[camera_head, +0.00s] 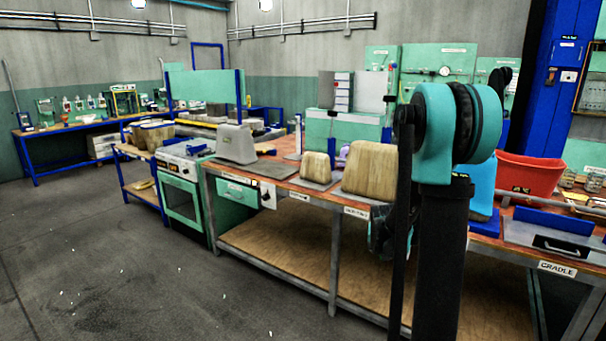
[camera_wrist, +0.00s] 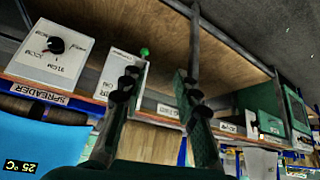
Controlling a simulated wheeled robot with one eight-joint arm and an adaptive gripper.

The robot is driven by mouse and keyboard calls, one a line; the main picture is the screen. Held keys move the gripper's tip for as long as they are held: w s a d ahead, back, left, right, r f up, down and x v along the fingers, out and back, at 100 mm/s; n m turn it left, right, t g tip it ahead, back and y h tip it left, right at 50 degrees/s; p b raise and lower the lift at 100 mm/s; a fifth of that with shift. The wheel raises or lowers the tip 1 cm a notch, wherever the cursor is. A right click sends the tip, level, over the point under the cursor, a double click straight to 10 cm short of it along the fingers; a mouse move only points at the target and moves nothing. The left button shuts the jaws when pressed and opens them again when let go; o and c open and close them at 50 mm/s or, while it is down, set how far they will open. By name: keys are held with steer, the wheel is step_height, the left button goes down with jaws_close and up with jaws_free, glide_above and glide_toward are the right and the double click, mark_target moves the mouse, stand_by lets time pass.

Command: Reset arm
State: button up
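My gripper (camera_wrist: 158,88) shows in the wrist view with its two dark fingers apart and nothing between them. The wrist picture looks upside down, with labels inverted. In the head view my teal and black arm stands upright at the right of centre, in front of the workbench (camera_head: 290,181). The gripper end (camera_head: 385,235) is partly hidden behind the arm there, low beside the bench's front edge. Its fingers cannot be made out clearly in that view.
A red tub (camera_head: 528,172) and a tray labelled CRADLE (camera_head: 560,238) sit on the bench to the right. Wooden blocks (camera_head: 371,171) and a grey block (camera_head: 236,145) stand further left. A stove-like unit (camera_head: 181,198) adjoins the bench.

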steer(key=s+a+n+g+y, duration=0.1)
steer(key=s+a, duration=0.3)
steer(key=s, duration=1.1)
steer(key=s+a+n+g+y, duration=0.1)
steer(key=s+a, duration=0.3)
steer(key=s, duration=1.2)
steer(key=shift+a+f+n+g, duration=0.2)
steer(key=shift+f+n+g, duration=0.15)
steer(key=shift+n, duration=0.15)
